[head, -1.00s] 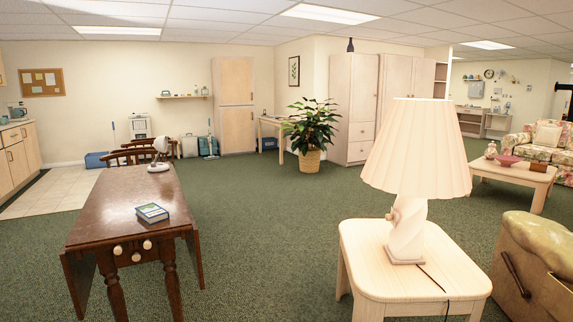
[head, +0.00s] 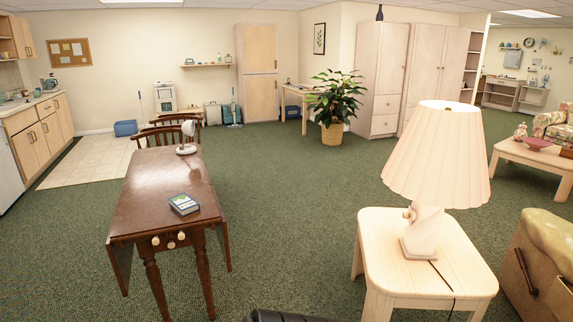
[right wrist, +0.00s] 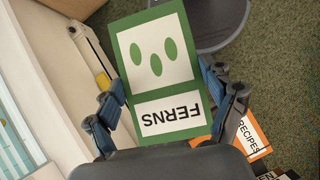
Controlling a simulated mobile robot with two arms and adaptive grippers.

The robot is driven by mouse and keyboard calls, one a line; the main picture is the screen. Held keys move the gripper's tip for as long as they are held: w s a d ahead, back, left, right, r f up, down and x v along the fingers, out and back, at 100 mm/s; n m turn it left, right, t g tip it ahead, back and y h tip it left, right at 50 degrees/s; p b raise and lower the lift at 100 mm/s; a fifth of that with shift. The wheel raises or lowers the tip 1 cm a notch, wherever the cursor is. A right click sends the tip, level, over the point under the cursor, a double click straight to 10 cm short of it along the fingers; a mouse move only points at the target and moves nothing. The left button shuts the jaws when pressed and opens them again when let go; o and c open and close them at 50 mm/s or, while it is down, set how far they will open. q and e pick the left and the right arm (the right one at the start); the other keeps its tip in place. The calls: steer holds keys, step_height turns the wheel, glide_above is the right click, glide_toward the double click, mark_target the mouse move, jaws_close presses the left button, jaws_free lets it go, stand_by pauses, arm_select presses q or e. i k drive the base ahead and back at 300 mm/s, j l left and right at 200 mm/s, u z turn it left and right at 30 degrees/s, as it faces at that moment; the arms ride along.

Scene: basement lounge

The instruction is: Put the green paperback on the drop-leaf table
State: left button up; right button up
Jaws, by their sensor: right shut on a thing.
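The green paperback (right wrist: 160,75), with a white cover panel, green ovals and the word FERNS, is in the right wrist view. My right gripper (right wrist: 163,100) is shut on it, with one finger at each side edge. The drop-leaf table (head: 150,192) is dark brown and stands left of centre in the head view, its leaves hanging down. A blue and green book (head: 184,204) lies on its near half and a white desk lamp (head: 187,138) stands at its far end. My left gripper is not in view.
An orange RECIPES book (right wrist: 250,138) lies below the held paperback. A pale side table (head: 385,240) with a large lamp (head: 437,155) stands at the right. Chairs (head: 160,135) stand behind the drop-leaf table. Green carpet (head: 290,200) between the tables is clear.

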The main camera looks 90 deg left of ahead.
mark_target(144, 215)
steer(key=j+u, duration=0.1)
steer(key=u, duration=1.9)
steer(key=j+u, duration=0.2)
steer(key=u, duration=0.2)
steer(key=i+j+u, duration=0.1)
steer(key=u, duration=0.35)
steer(key=i+j+u, duration=0.1)
steer(key=u, duration=0.3)
steer(key=i+u, duration=0.2)
steer(key=u, duration=0.2)
steer(key=i+j+u, duration=0.1)
steer(key=u, duration=0.35)
steer(key=i+l+u, duration=0.2)
steer(key=i, duration=0.25)
steer(key=i+u, duration=0.15)
steer(key=i, duration=0.25)
steer(key=i+l+u, duration=0.2)
steer(key=i, duration=0.2)
